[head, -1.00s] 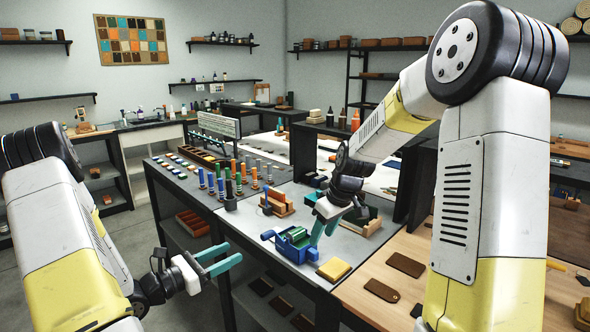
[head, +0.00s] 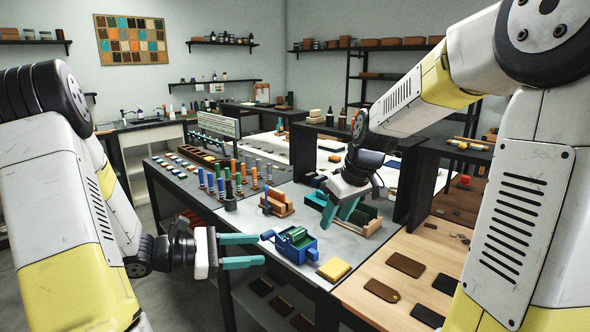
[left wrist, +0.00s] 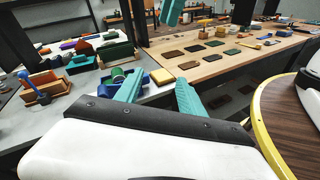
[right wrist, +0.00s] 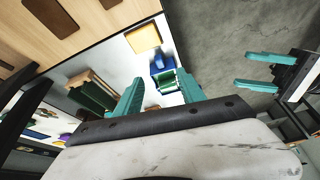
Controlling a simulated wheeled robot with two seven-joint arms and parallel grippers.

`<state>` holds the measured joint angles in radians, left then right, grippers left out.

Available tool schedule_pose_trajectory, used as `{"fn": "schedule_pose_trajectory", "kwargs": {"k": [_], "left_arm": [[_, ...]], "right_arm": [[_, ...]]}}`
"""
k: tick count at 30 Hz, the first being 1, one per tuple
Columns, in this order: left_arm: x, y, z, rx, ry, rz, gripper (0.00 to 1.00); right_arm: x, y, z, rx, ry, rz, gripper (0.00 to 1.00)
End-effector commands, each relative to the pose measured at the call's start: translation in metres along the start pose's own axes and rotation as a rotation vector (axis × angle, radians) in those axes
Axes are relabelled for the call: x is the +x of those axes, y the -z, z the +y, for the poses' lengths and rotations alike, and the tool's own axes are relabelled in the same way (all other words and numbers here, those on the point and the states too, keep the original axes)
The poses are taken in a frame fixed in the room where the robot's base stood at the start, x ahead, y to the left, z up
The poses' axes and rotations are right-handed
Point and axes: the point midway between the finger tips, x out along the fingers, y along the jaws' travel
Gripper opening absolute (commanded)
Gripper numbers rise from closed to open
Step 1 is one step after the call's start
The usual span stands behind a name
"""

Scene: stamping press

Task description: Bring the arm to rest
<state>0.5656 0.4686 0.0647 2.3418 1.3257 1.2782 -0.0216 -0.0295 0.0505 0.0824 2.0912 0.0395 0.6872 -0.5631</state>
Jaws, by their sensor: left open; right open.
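My left gripper (head: 240,251) is open and empty, its teal fingers pointing right in front of the table's near edge in the head view. It also shows in the right wrist view (right wrist: 264,71). My right gripper (head: 339,214) is open and empty above the grey table top, beside a wooden rack of green pieces (head: 366,220). A blue holder with a green roll (head: 296,244) stands on the table between the two grippers; it also shows in the right wrist view (right wrist: 166,82). Neither gripper visibly holds anything.
A yellow block (head: 334,270) lies near the table's front edge. Several coloured-handled tools (head: 240,180) stand at the back left. A wooden rack (head: 280,205) sits behind the blue holder. Dark leather pieces (head: 406,265) lie on the wooden bench at right. Open floor lies at left.

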Motion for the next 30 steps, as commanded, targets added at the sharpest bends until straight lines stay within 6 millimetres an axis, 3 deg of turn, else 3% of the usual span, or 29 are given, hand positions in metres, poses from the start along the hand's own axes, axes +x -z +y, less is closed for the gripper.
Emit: {"fn": "schedule_pose_trajectory", "kwargs": {"k": [1,3,9,12,16,21,25,30], "left_arm": [[0.005,-0.022,-0.016,0.107,0.098,0.037,0.47],[0.007,-0.041,-0.039,0.242,0.227,0.093,0.47],[-0.009,-0.077,-0.091,0.657,0.539,0.274,0.47],[-0.026,-0.089,-0.105,0.879,0.663,0.376,0.47],[-0.051,-0.103,-0.11,1.176,0.784,0.518,0.47],[-0.083,-0.126,-0.101,1.525,0.866,0.697,0.47],[-0.099,-0.141,-0.093,1.697,0.884,0.792,0.47],[-0.108,-0.15,-0.088,1.785,0.89,0.844,0.47]], "right_arm": [[-0.016,-0.007,-0.004,0.029,-0.015,0.015,0.47],[-0.033,-0.018,-0.01,0.074,-0.03,0.029,0.47],[-0.075,-0.052,-0.029,0.205,-0.064,0.076,0.47],[-0.092,-0.07,-0.039,0.273,-0.077,0.103,0.47],[-0.11,-0.095,-0.053,0.358,-0.088,0.139,0.47],[-0.123,-0.124,-0.068,0.46,-0.095,0.183,0.47],[-0.128,-0.138,-0.075,0.51,-0.095,0.203,0.47],[-0.129,-0.145,-0.08,0.536,-0.094,0.214,0.47]]}}
